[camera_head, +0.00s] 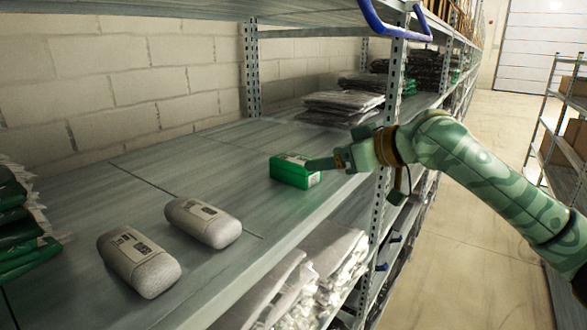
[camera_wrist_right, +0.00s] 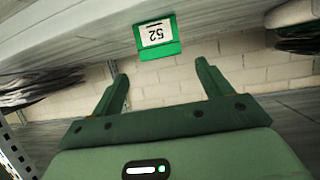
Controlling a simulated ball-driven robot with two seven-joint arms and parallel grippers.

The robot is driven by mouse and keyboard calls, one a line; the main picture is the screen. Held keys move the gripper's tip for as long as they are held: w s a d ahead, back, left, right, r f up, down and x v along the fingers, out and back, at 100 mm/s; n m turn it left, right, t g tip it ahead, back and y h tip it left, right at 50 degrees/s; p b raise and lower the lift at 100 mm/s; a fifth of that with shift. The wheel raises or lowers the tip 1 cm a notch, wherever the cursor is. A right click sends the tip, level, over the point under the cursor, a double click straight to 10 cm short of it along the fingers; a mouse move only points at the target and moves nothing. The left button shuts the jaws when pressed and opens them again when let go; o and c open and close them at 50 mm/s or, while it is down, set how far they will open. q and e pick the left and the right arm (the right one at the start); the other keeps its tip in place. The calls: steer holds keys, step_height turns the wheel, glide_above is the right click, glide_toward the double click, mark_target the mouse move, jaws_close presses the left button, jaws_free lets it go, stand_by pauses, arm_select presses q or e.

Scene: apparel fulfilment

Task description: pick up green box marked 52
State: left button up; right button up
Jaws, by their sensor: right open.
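The green box (camera_head: 291,174) sits on the grey shelf board, with a white label on top. In the right wrist view, the green box (camera_wrist_right: 157,37) appears upside down, and its label reads 52. My right gripper (camera_head: 318,164) reaches in from the right, its fingers close by the box's right side. In the wrist view, my right gripper (camera_wrist_right: 160,70) is open and empty, with the box beyond the fingertips and roughly centred between them. The far finger is hard to make out in the head view. My left gripper is not in view.
Two grey rounded packages (camera_head: 203,222) (camera_head: 138,262) lie at the front left of the shelf. Green bagged items (camera_head: 22,225) are at the left edge. A metal upright (camera_head: 394,80) stands near my right arm.

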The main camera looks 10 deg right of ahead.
mark_target(295, 165)
steer(key=x, duration=0.4)
steer(key=shift+w+a+f, duration=0.15)
steer(key=shift+w+a, duration=0.05)
steer(key=shift+w, duration=0.15)
steer(key=x, duration=0.5)
steer(key=shift+a+f+p, duration=0.15)
steer(key=shift+a+p, duration=0.1)
steer(key=shift+p, duration=0.05)
steer(key=shift+s+d, duration=0.1)
steer(key=shift+s, duration=0.05)
steer(key=c, duration=1.1)
